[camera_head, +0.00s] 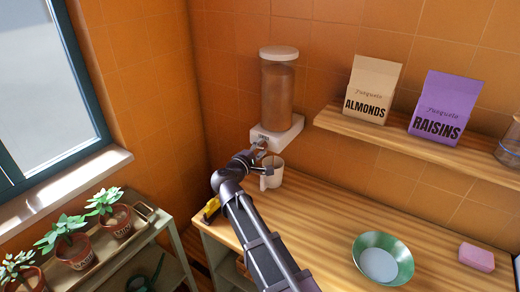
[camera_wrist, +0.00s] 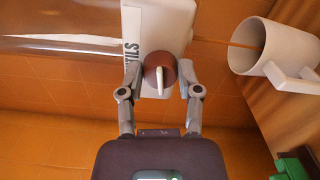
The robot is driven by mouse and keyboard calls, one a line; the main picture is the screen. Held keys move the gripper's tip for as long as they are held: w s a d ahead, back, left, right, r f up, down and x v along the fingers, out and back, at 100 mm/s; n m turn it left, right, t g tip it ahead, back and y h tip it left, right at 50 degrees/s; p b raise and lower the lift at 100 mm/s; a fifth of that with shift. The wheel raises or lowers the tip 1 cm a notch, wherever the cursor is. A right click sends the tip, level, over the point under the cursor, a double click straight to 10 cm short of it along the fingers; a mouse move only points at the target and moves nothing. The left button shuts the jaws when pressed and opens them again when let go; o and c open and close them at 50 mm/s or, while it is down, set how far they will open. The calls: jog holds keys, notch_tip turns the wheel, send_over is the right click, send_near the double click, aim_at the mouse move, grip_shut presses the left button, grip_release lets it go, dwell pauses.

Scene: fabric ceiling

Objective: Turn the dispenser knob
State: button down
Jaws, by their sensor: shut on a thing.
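The dispenser (camera_head: 277,98) is a clear jar of brown contents with a white lid, on a white base (camera_head: 284,134) against the wall. In the wrist view its base (camera_wrist: 160,22) appears sideways at the top. Its round red-brown knob (camera_wrist: 151,78) has a white bar across the face. My gripper (camera_wrist: 160,84) is shut on the knob, with one finger on each side. In the head view my gripper (camera_head: 256,151) is at the base's front and largely covers the knob. A white mug (camera_head: 274,173) stands below the outlet; it also shows in the wrist view (camera_wrist: 257,50).
A thin brown streak (camera_wrist: 228,44) runs from the dispenser towards the mug's mouth. The wooden counter (camera_head: 320,215) holds a green bowl (camera_head: 400,250) and a pink block (camera_head: 476,257). A shelf (camera_head: 400,150) with almonds and raisins packages is at right. Potted plants stand left.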

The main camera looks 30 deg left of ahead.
jog(key=shift+w, duration=0.1)
dwell(0.3)
jog(key=shift+c, duration=1.4)
grip_release()
jog(key=s+a, duration=0.1)
jog(key=s, duration=1.1)
dwell(0.8)
